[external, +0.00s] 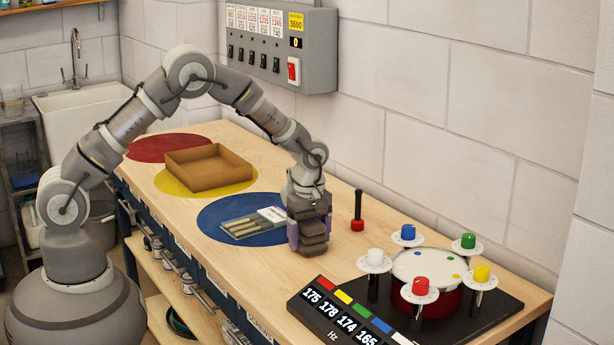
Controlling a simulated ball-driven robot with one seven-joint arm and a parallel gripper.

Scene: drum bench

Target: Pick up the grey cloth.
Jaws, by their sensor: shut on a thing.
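My gripper (310,228) points down over the wooden bench, at the right edge of the blue disc. Its purple-grey fingers are shut on a dark grey folded bundle, the grey cloth (315,239). The cloth shows in layers between and below the fingers. Its far side is hidden by the gripper. I cannot tell whether its underside touches the bench.
A clear packet of sticks (248,222) lies on the blue disc (212,217), left of my gripper. A red-based black tool (357,222) stands to the right. A drum (428,268) with colored knobs is at front right. A cardboard tray (208,172) sits further back.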

